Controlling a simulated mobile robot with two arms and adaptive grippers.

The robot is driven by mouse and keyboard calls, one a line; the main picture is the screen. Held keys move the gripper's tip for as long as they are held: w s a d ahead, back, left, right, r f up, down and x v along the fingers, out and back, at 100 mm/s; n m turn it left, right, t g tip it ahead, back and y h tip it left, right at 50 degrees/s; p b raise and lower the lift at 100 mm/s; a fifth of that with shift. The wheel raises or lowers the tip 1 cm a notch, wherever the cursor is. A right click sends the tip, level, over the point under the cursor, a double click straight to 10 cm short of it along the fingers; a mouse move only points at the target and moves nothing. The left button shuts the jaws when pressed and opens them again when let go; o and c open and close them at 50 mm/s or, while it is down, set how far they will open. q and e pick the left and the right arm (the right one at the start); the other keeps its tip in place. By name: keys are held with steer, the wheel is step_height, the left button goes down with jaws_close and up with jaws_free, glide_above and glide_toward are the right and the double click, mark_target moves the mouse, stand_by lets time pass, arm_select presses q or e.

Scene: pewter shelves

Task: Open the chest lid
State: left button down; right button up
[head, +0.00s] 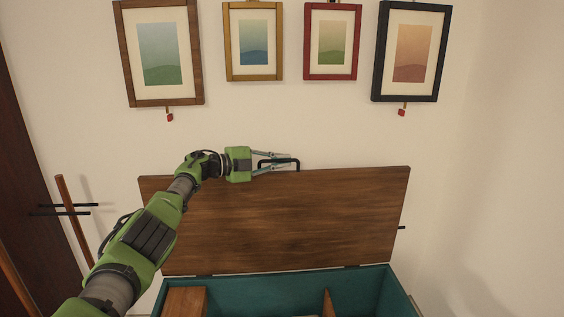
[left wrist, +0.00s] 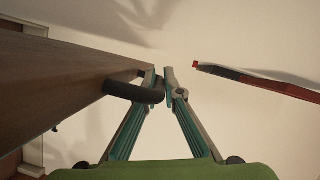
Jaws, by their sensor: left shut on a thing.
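The chest (head: 365,282) is teal and stands at the bottom of the head view. Its brown wooden lid (head: 300,225) is raised nearly upright near the wall, and the chest's inside shows below it. A dark handle (head: 297,161) sits on the lid's upper edge. My left gripper (head: 290,160) is shut on this handle. In the left wrist view the lid (left wrist: 60,80) fills the left side, and the dark handle (left wrist: 135,93) reaches to the fingers (left wrist: 161,75). My right gripper is not in view.
Several framed pictures hang on the wall above the lid, among them a brown frame (head: 161,98) and a black frame (head: 407,96). A wooden post with dark pegs (head: 75,222) stands at the left. Wooden parts (head: 185,301) show inside the chest.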

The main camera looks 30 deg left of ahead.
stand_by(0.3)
arm_select(q)
steer(key=c, duration=2.2)
jaws_free()
steer(key=shift+o, duration=0.2)
steer(key=shift+s+a, duration=0.45)
steer(key=shift+s, duration=0.05)
steer(key=v, duration=1)
steer(key=shift+s, duration=0.3)
steer(key=shift+a+r, duration=0.1)
